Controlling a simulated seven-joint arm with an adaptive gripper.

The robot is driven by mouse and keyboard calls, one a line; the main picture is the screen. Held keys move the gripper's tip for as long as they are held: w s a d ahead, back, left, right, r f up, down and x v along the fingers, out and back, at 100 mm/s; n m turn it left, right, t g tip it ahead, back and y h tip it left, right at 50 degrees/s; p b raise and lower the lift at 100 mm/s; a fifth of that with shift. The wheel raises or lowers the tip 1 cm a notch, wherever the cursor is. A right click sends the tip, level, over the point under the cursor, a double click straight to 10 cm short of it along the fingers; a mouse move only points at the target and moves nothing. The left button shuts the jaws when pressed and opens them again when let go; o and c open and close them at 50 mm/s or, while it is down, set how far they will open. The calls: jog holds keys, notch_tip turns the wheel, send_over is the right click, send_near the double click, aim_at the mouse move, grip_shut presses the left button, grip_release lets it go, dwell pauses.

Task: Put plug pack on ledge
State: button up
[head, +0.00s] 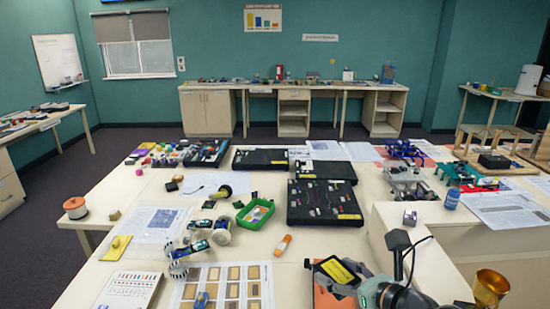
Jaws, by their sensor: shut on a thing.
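A dark box with a yellow label (333,275), which looks like the plug pack, is at the bottom right of the head view. My gripper (352,270) is shut on it from the right, with my grey-green arm coming in from the bottom edge. The box is tilted and appears above an orange surface (322,298); I cannot tell whether it touches it. Its right side is partly hidden by the gripper. The pale raised ledge (445,240) stands to the right, beyond my gripper.
A brass cup (490,287) stands at the bottom right. A green tray (240,218) and an orange marker (283,244) lie on the table to the left.

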jog(key=shift+s+a+f, duration=0.1)
jog(key=shift+s+a, duration=0.05)
jog(key=shift+a, duration=0.15)
jog(key=shift+d+m+h, duration=0.1)
jog(key=shift+m+h, duration=0.2)
